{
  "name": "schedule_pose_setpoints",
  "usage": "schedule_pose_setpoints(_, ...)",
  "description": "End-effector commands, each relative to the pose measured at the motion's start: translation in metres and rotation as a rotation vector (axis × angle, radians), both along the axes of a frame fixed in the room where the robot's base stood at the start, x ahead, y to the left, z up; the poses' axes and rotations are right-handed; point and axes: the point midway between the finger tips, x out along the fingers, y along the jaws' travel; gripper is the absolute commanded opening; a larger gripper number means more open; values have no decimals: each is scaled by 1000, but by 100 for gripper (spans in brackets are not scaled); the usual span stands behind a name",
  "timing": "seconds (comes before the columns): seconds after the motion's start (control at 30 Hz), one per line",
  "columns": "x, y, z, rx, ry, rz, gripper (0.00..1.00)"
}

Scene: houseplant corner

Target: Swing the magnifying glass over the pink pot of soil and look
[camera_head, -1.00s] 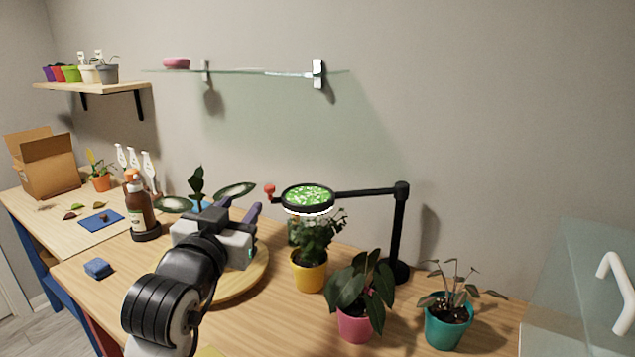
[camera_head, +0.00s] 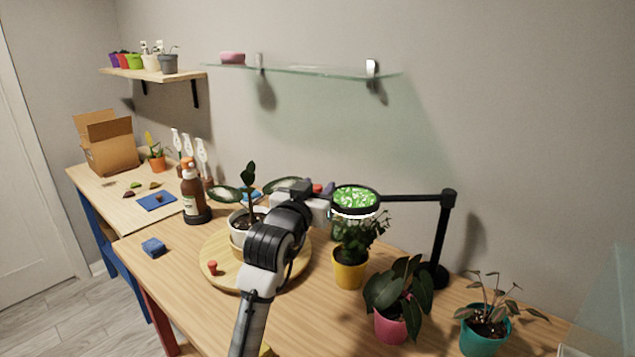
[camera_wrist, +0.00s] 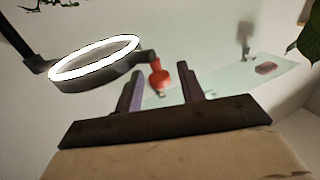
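The magnifying glass (camera_head: 355,202) is a black ring with a green-looking lens on a jointed black stand (camera_head: 441,235). Its lens hangs above the plant in the yellow pot (camera_head: 350,273). The pink pot (camera_head: 391,327) stands in front of the stand, to the right of the lens; a broad-leaved plant covers its top, so I cannot see soil. My gripper (camera_head: 322,190) is just left of the lens. The wrist view shows the ring (camera_wrist: 95,64) and its red knob (camera_wrist: 160,78). The knob lies between my gripper's (camera_wrist: 160,88) two open fingers in the picture, seemingly near the tips; I see no contact.
A teal pot (camera_head: 484,332) stands at the right. A round wooden board (camera_head: 218,277) with a white pot (camera_head: 240,228) and a red peg (camera_head: 212,267) lies under my arm. A brown bottle (camera_head: 194,192) and a blue block (camera_head: 153,247) are left. A glass shelf (camera_head: 310,71) hangs above.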

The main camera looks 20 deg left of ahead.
Motion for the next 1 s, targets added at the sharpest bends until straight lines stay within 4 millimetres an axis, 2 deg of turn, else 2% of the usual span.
schedule_pose_setpoints(0.37, 6, 0, 0, 1, -1, 0, 39)
schedule_pose_setpoints(0.67, 6, 0, 0, 0, -1, 0, 0)
schedule_pose_setpoints(1.0, 6, -1, 0, 0, -1, 5, 0)
